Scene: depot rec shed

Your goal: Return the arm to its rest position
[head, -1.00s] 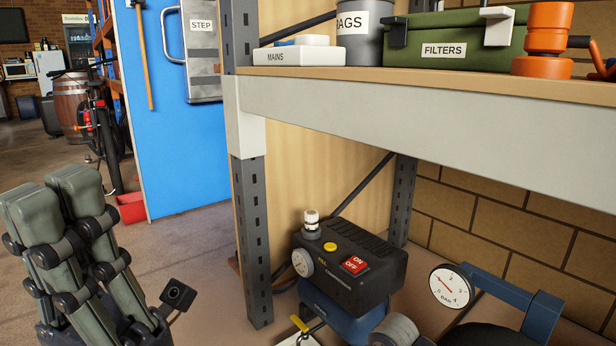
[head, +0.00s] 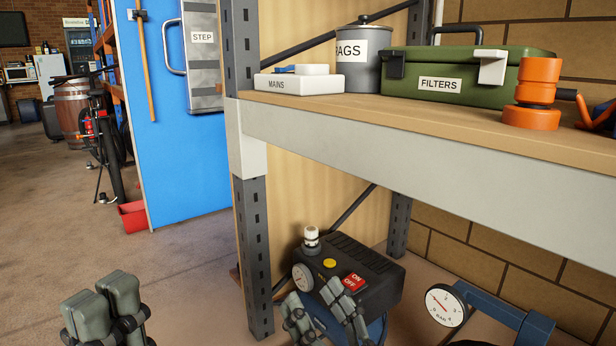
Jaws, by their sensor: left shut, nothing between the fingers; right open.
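My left gripper (head: 103,296) shows at the bottom left of the head view, above the concrete floor. Its grey-green fingers are close together with nothing between them. My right gripper (head: 315,299) shows at the bottom centre, in front of the black compressor (head: 362,268). Its two fingers are apart and nothing shows between them. It hides part of the compressor's lower front and blue tank; I cannot tell whether it touches them. The rest of both arms is below the picture.
A shelf (head: 420,150) crosses above the compressor, carrying a MAINS box (head: 299,86), a grey RAGS tin (head: 367,70), a green FILTERS case (head: 455,88) and an orange object (head: 532,95). A grey post (head: 254,235) stands between the grippers. Floor (head: 60,220) is open at left.

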